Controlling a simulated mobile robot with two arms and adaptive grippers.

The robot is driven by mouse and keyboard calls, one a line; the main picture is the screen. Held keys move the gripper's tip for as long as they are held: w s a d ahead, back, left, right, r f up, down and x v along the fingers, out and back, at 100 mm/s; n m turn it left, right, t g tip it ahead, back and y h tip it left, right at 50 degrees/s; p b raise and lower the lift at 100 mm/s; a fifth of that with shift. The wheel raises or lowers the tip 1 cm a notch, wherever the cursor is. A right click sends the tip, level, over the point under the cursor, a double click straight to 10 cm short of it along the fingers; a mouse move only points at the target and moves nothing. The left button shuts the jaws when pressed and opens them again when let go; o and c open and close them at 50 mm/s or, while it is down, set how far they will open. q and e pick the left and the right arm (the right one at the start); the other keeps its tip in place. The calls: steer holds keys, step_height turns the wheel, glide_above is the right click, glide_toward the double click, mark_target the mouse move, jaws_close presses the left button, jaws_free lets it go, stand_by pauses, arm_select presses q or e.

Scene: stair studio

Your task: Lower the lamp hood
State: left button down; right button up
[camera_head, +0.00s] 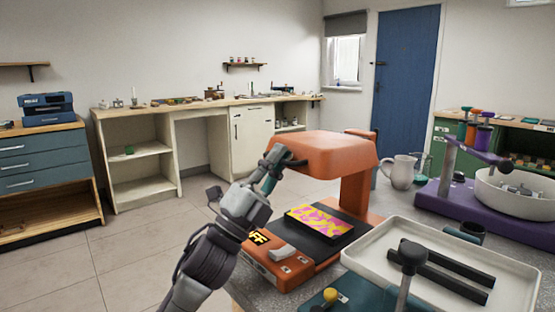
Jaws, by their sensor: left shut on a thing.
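The orange lamp hood (325,148) is raised above the bed of an orange machine (262,268), carried by an upright at its right rear. A clear gap shows between the hood and the dark bed (300,232). A pink and yellow patterned piece (320,220) lies on the bed. My right gripper is out of view.
A cream tray (512,270) with dark bars stands right of the machine. A teal device (340,302) with a grey-knobbed lever is in front. The floor at left is clear.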

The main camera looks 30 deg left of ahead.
arm_select(q)
steer(key=c, duration=1.5)
jaws_free()
steer(key=shift+f, duration=0.1)
steer(key=shift+c, duration=0.2)
steer(key=v, duration=1.2)
